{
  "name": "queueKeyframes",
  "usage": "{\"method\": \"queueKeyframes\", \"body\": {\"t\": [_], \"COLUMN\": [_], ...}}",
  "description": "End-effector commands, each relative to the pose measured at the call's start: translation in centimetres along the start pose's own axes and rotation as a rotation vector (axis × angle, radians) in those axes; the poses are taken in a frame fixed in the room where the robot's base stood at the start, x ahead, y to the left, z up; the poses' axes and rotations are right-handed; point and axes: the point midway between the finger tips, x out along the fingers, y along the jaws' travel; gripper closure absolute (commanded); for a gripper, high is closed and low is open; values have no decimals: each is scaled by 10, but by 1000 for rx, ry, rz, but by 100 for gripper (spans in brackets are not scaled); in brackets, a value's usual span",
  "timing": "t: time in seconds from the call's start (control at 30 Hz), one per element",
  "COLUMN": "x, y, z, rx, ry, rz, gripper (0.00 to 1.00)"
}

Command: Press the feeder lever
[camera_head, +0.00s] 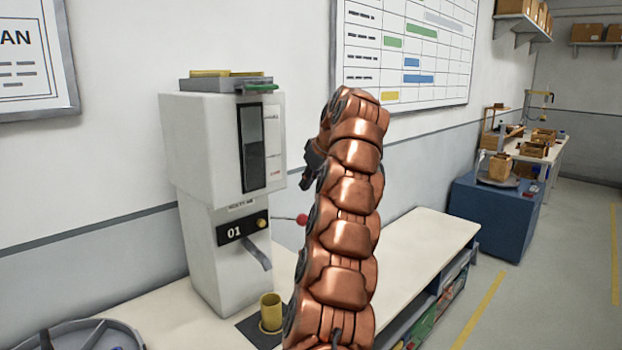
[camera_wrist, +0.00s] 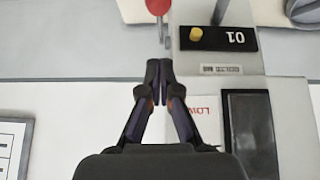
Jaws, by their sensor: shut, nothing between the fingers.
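The feeder is a tall off-white machine (camera_head: 200,145) on the bench, with a black plate marked 01. Its lever, a thin rod with a red ball knob (camera_head: 302,219), sticks out to the right; my copper arm stands just beside it. In the wrist view, which is upside down, the red knob (camera_wrist: 158,7) is at the top edge, straight beyond my fingertips and apart from them. My gripper (camera_wrist: 159,64) is shut and empty. In the head view my gripper (camera_head: 312,160) shows as a dark shape, partly hidden behind the arm.
A yellow cup (camera_head: 271,312) stands on a dark mat below the feeder's chute. A round grey tray (camera_head: 75,338) is at the lower left. The bench top (camera_head: 425,240) right of my arm is clear. A blue cabinet (camera_head: 500,215) stands farther right.

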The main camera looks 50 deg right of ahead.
Motion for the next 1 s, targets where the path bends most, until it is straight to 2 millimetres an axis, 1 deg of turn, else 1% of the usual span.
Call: {"method": "queueKeyframes", "body": {"t": [0.5,0.77,1.0], "x": [44,50,58], "y": [-1,0,0], "z": [0,8,16], "rx": [-2,0,0], "ry": [-1,3,1], "rz": [-2,0,0], "gripper": [100,100,100]}}
